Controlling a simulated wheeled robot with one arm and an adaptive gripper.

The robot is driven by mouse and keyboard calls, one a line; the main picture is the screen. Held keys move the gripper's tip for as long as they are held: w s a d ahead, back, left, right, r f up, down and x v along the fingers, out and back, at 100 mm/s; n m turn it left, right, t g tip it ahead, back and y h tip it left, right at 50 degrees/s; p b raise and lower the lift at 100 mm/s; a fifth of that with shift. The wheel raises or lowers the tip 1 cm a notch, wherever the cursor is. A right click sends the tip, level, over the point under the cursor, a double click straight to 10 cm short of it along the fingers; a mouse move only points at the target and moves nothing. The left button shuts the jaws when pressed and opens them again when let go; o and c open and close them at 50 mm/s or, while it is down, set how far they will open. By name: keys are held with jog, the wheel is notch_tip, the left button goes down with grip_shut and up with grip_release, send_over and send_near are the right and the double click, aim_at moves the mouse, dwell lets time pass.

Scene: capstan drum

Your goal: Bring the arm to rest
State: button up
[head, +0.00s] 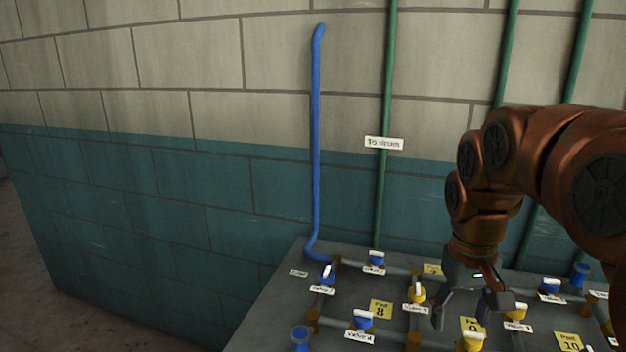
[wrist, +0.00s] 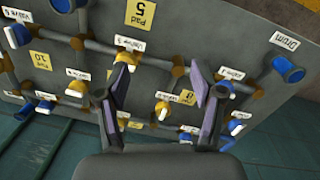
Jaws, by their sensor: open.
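My copper-coloured arm reaches in from the right in the head view, with my gripper (head: 466,312) pointing down over the valve board (head: 275,322). The two fingers are spread apart with nothing between them. In the wrist view my gripper (wrist: 160,88) is also open and empty, with the board's pipes and valves beyond the fingers. A yellow valve (head: 417,292) stands just left of the gripper in the head view. I cannot tell whether the fingertips touch anything on the board.
The board carries several blue and yellow valves, grey pipes and yellow pad labels, such as Pad 8 (head: 380,309). A blue pipe (head: 316,150) and green pipes (head: 388,120) run up the wall behind. The floor (head: 60,300) left of the board is clear.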

jog(key=s+a+f+p, duration=0.2)
jog(key=s+a, duration=0.3)
jog(key=s, duration=0.4)
jog(key=s+a+f+n+g+p, duration=0.1)
jog(key=s+a+f+p, duration=0.2)
jog(key=s, duration=0.6)
jog(key=shift+s+a+y, duration=0.15)
jog(key=shift+a+y, duration=0.15)
jog(key=shift+a, duration=0.55)
jog(key=shift+f, duration=0.1)
